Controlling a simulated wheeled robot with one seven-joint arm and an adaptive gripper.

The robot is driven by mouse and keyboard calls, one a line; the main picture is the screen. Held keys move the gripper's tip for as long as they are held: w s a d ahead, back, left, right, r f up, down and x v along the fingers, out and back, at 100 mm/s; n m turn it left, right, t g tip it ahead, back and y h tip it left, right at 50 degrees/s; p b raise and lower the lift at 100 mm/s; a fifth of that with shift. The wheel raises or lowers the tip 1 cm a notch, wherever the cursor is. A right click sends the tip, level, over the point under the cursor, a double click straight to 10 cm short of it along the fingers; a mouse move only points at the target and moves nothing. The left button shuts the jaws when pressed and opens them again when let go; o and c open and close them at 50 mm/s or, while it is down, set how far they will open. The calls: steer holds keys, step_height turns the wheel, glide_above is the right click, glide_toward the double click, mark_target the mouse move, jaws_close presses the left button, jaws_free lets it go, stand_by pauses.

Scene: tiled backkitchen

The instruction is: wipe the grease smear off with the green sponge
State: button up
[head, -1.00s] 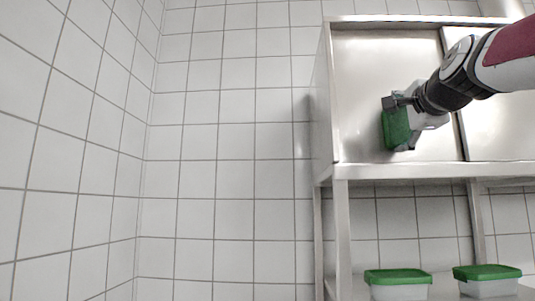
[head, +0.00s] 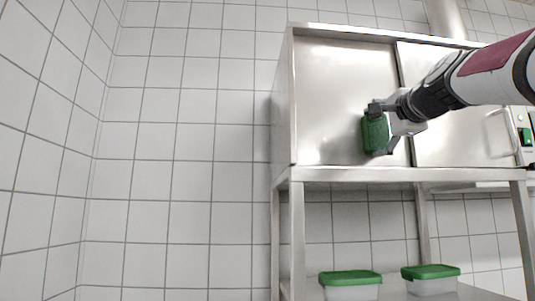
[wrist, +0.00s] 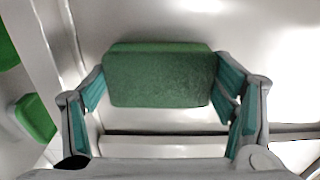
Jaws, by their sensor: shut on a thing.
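The green sponge (head: 374,135) is held upright against or just in front of the left steel door (head: 330,85) of the wall cabinet, near the door's right edge. Contact with the door cannot be made out. My gripper (head: 386,130) is shut on the sponge, one finger above and one below in the head view. In the wrist view the sponge (wrist: 158,78) sits between the two teal-padded fingers. A faint darker patch (head: 338,150) shows low on the door; I cannot tell whether it is the grease smear or a shadow.
Two clear tubs with green lids, a left one (head: 350,278) and a right one (head: 430,272), stand on the lower shelf. The right door (head: 455,140) has a handle (head: 497,135). A control panel with a green switch (head: 525,137) is at the far right. The tiled wall at left is clear.

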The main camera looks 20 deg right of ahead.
mark_target(335, 134)
steer(key=shift+s+d, duration=0.1)
steer(key=shift+d, duration=0.5)
steer(key=shift+w+a+p, duration=0.25)
steer(key=shift+a+p, duration=0.1)
steer(key=shift+a, duration=0.55)
steer(key=shift+w+a+p, duration=0.2)
steer(key=shift+a+p, duration=0.1)
steer(key=shift+a, duration=0.55)
steer(key=shift+w+a+p, duration=0.25)
steer(key=shift+a+p, duration=0.1)
steer(key=shift+a, duration=0.55)
steer(key=shift+w+a+p, duration=0.25)
steer(key=shift+a+p, duration=0.35)
steer(key=shift+a, duration=0.25)
steer(key=shift+w+a+p, duration=0.3)
steer(key=shift+a+p, duration=0.3)
steer(key=shift+a, duration=0.25)
steer(key=shift+w+a+p, duration=0.25)
steer(key=shift+a+p, duration=0.35)
steer(key=shift+a, duration=0.25)
steer(key=shift+s, duration=0.15)
steer(key=shift+p+v, duration=0.55)
steer(key=shift+v, duration=2.35)
steer(key=shift+r, duration=0.1)
